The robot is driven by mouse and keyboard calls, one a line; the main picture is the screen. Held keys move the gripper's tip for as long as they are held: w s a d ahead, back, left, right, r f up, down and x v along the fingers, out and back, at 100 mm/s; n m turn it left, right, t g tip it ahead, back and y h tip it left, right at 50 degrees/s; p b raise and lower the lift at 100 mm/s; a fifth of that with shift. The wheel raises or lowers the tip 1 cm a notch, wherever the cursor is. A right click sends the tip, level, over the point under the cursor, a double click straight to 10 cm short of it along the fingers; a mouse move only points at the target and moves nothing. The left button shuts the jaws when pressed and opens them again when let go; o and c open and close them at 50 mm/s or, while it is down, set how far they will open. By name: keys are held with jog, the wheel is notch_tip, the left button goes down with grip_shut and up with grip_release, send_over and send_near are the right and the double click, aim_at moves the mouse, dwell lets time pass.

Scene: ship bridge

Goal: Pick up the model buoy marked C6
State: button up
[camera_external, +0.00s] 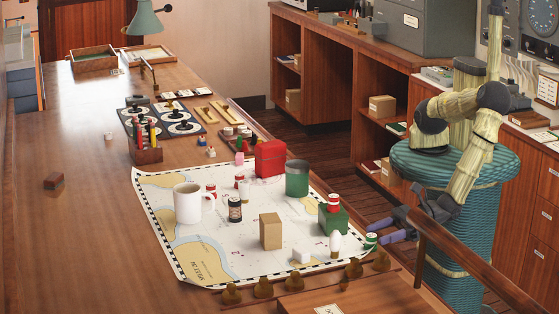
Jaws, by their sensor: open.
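Several small model buoys or buoy-like pieces stand on the chart (215,240); no marking is legible, so I cannot tell which is C6. A small green piece (370,240) is at the chart's right edge, just beside my gripper (374,228). A red-and-white piece (333,203) rests on or just behind a green block (331,222). A white piece (335,244) stands in front of that block. More red-and-white pieces (239,181) are near the chart's middle. My gripper is open, with its bluish fingers pointing left toward the chart. I see nothing between them.
A white mug (188,203), dark jar (235,209), tan box (270,231), red box (270,159) and green canister (297,178) crowd the chart. Brass knobs (308,282) line the near edge. A wooden rail (470,265) crosses in front of me. The table's left side is mostly clear.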

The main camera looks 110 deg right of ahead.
aim_at(372, 236)
jog(key=w, duration=0.3)
jog(key=shift+w+f+p, duration=0.25)
jog(key=shift+p, duration=0.05)
jog(key=c, duration=1)
